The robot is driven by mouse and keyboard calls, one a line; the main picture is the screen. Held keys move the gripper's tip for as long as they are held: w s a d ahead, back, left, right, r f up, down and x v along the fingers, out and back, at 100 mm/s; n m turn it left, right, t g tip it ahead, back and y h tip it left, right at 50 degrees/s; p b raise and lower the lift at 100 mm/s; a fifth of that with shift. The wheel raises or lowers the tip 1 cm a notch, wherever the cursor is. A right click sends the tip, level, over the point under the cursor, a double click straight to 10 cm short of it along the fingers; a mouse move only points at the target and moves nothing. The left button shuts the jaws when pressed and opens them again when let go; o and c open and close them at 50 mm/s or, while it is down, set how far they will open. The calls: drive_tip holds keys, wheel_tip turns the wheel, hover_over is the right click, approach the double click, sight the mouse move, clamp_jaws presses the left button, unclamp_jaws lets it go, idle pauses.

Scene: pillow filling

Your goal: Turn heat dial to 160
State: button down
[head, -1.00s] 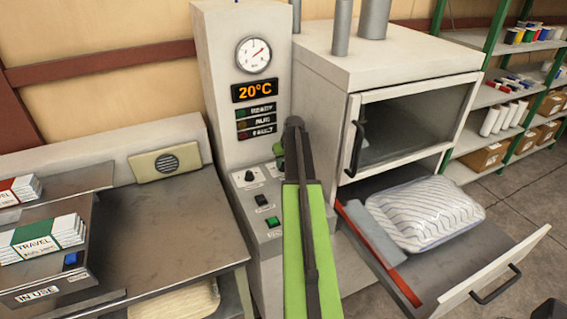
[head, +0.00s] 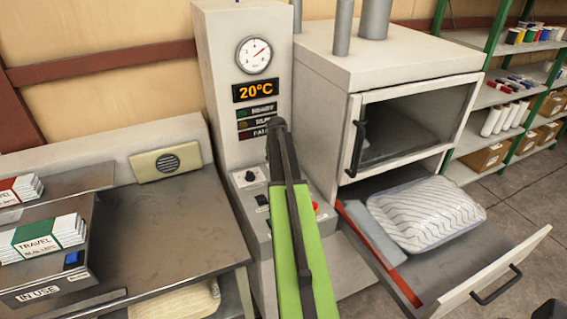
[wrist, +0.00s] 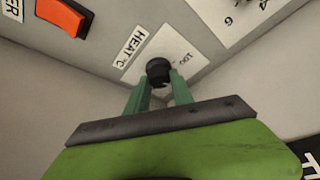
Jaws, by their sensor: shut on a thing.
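The heat dial (wrist: 158,70) is a small black knob on a white scale plate beside a "HEAT °C" label in the wrist view. My gripper (wrist: 160,85) has its two green fingers on either side of the knob, shut on it. Part of the scale is covered; a number beside the knob is too small to read surely. In the head view my arm hides the heat dial and the fingers. The display (head: 256,91) on the column reads 20°C.
An orange-red switch (wrist: 62,15) sits near the heat dial. Another black knob (head: 250,176) and a red button (head: 315,207) are on the panel. The oven (head: 410,120) stands right, above an open drawer (head: 440,285) holding a wrapped pillow (head: 425,215).

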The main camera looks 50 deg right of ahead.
drive_tip(key=m+g, duration=0.1)
drive_tip(key=m, duration=0.3)
drive_tip(key=m+g, duration=0.1)
drive_tip(key=m, duration=0.1)
drive_tip(key=shift+w+m+g, duration=0.25)
drive_tip(key=shift+m+g, duration=0.05)
drive_tip(key=m+g, duration=0.1)
drive_tip(key=m, duration=0.2)
drive_tip(key=shift+w, duration=0.1)
drive_tip(key=shift+m+g, duration=0.7)
drive_tip(key=shift+m, duration=1.1)
drive_tip(key=shift+y, duration=0.3)
drive_tip(key=c, duration=1.1)
unclamp_jaws()
